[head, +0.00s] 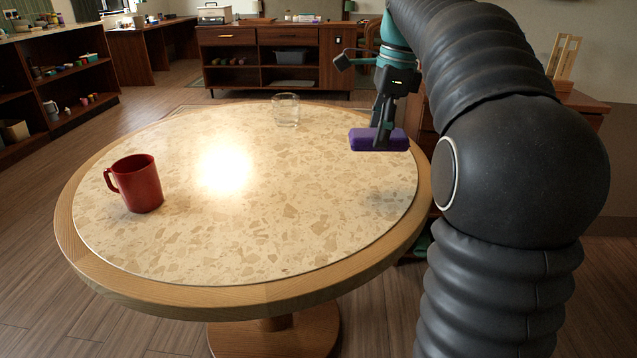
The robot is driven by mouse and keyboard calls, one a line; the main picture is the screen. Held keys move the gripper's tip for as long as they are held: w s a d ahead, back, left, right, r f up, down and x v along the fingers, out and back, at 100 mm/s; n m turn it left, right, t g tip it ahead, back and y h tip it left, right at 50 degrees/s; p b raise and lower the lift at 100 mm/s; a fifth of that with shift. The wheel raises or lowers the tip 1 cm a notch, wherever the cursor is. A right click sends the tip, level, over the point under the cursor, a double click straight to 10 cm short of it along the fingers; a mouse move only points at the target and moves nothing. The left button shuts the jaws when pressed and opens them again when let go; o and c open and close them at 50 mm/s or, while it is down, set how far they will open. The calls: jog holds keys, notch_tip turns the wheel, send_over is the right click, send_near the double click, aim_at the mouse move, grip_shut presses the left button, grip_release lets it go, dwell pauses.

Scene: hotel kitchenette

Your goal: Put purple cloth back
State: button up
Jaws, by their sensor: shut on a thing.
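The purple cloth (362,140) is a folded, block-like bundle at the right side of the round table (250,262). My gripper (382,140) points down and is shut on the cloth, with a finger across its near side. The cloth appears held above the tabletop, as a soft shadow lies on the table below and nearer to me. The far finger is partly hidden.
A red mug (138,184) stands at the table's left, and a clear glass (286,110) near its far edge. The middle of the tabletop is clear. A wooden sideboard (330,57) stands beyond, and open shelves (75,82) are at the left.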

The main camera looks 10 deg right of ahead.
jog(key=shift+w+a+m, duration=0.2)
jog(key=shift+a+m, duration=0.2)
jog(key=shift+a, duration=0.1)
send_over(316, 183)
jog(key=f, duration=0.6)
jog(key=shift+d+f, duration=0.25)
jog(key=shift+f, duration=0.1)
jog(key=shift+f+b, duration=0.6)
jog(key=shift+f, duration=1.45)
jog(key=shift+f, duration=0.15)
jog(key=o, duration=1.1)
jog(key=shift+r, duration=0.2)
jog(key=r, duration=0.4)
jog(key=d+r+p, duration=0.1)
jog(key=r, duration=0.7)
jog(key=shift+s+d+p, duration=0.3)
jog(key=shift+d, duration=0.1)
jog(key=shift+f, duration=0.1)
